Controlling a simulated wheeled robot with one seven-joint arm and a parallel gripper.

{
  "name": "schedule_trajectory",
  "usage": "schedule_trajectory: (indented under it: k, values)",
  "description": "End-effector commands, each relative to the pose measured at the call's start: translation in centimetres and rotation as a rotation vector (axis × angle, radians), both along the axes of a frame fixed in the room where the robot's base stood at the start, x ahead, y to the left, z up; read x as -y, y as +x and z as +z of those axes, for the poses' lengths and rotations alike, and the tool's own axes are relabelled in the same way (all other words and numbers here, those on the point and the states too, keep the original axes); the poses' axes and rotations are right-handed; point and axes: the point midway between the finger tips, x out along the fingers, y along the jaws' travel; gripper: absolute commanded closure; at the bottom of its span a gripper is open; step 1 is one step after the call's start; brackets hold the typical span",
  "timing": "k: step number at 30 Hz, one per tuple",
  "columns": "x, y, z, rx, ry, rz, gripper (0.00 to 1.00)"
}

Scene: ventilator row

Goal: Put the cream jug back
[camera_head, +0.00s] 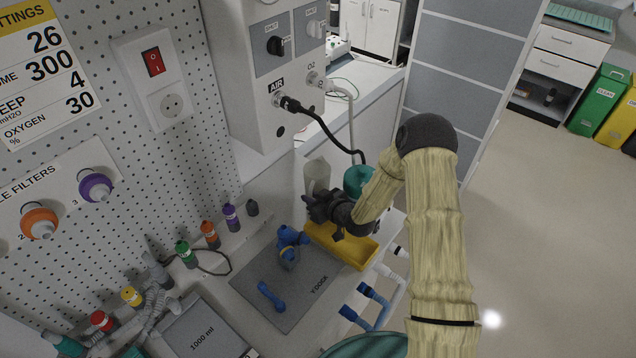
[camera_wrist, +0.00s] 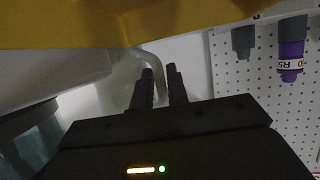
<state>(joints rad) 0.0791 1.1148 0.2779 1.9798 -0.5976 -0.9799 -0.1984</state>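The cream jug (camera_head: 317,176) shows in the head view beyond my gripper, roughly upright. My gripper (camera_head: 318,203) hides its lower part, so I cannot tell whether its base touches the bench. In the wrist view, a pale curved handle (camera_wrist: 153,62) runs between the two dark fingers of my gripper (camera_wrist: 160,80). The fingers are close together with the handle filling most of the gap, and look shut on it. The pale jug body (camera_wrist: 70,65) seems to be at the left there.
A yellow tray (camera_head: 345,246) lies just below my gripper, and its wall (camera_wrist: 100,25) crosses the wrist view. A teal round thing (camera_head: 356,180) stands close to the right. A grey mat (camera_head: 268,275) with blue parts lies in front. The ventilator's black hose (camera_head: 325,130) hangs behind.

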Motion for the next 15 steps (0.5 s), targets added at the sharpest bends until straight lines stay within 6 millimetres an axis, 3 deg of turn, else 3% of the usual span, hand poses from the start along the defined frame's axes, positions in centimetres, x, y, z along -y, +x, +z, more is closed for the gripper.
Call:
schedule_trajectory:
  k: [15]
  values:
    - [-0.42, 0.49, -0.32, -0.001, 0.0, -0.001, 0.84]
